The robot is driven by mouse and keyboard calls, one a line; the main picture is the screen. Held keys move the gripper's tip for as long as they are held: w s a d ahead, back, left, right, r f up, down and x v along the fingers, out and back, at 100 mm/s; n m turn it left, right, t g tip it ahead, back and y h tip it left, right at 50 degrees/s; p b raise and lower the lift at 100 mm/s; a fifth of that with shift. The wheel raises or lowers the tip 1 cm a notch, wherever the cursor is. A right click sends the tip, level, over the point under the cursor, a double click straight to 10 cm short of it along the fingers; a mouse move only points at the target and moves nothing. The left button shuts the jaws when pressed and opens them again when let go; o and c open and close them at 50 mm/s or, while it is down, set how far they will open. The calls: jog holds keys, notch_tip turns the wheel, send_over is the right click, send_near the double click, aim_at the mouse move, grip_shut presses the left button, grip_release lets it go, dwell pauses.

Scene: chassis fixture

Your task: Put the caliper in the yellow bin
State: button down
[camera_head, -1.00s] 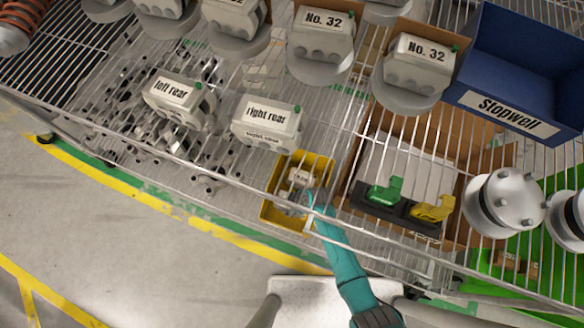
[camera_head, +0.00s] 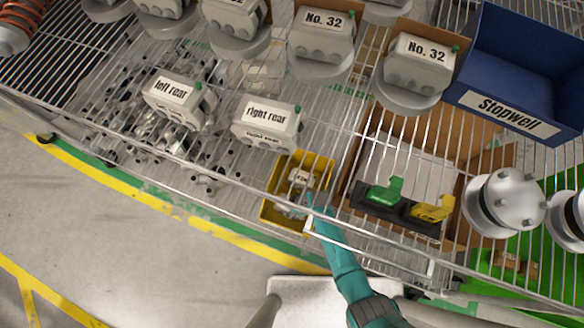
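The yellow bin (camera_head: 268,218) is seen through the wire shelf, low in the middle of the head view. A small grey caliper-like part with a pale label (camera_head: 300,178) shows inside the bin's outline. I cannot tell whether it rests on the bin's floor. My teal arm reaches up from the bottom right to the bin's lower right edge. My gripper (camera_head: 295,208) is at the bin, partly hidden by the wires and very small, so its fingers cannot be read. I cannot tell whether it touches the part.
Grey calipers labelled left rear (camera_head: 172,100) and right rear (camera_head: 266,125) sit on the wire shelf (camera_head: 225,165). Two No. 32 units (camera_head: 322,45) stand behind. A blue Stopwell bin (camera_head: 525,60) is at right. A black holder with green and yellow pieces (camera_head: 385,205) is beside the bin.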

jog(key=shift+f, duration=0.2)
jog(key=shift+c, duration=0.8)
grip_release()
jog(key=v, duration=1.3)
jog(key=shift+w+a+r, duration=0.1)
jog(key=shift+a, duration=0.05)
